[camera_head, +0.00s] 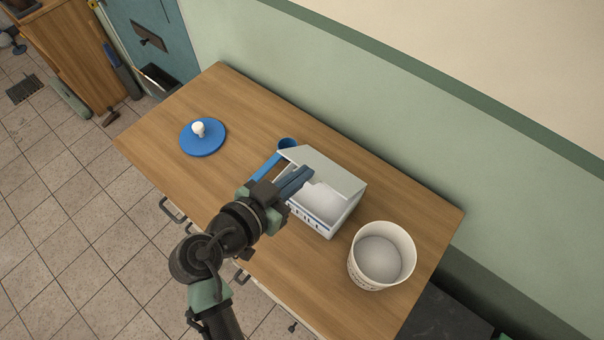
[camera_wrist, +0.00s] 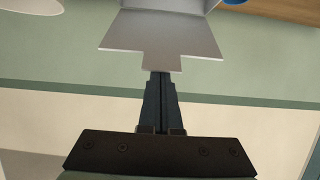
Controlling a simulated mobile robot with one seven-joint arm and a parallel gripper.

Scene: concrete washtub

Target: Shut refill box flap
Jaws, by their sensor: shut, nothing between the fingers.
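The white refill box (camera_head: 336,223) stands on the wooden table with white powder showing inside. Its grey-white flap (camera_head: 332,168) is open, raised along the wall side of the box. In the wrist view the flap (camera_wrist: 160,38) spreads across the top, with its narrow tab pointing at my fingers. My gripper (camera_head: 308,173) is shut and empty, its fingers reaching over the box opening in front of the flap. In the wrist view the fingertips (camera_wrist: 160,77) are right by the tab; I cannot tell whether they touch it. My fingers hide part of the box's left side.
A white tub (camera_head: 355,270) of white powder stands right of the box. A blue scoop (camera_head: 267,167) lies at the box's left. A blue lid (camera_head: 203,146) with a white knob lies farther left on the table (camera_head: 160,128). The green wall (camera_head: 400,130) runs behind.

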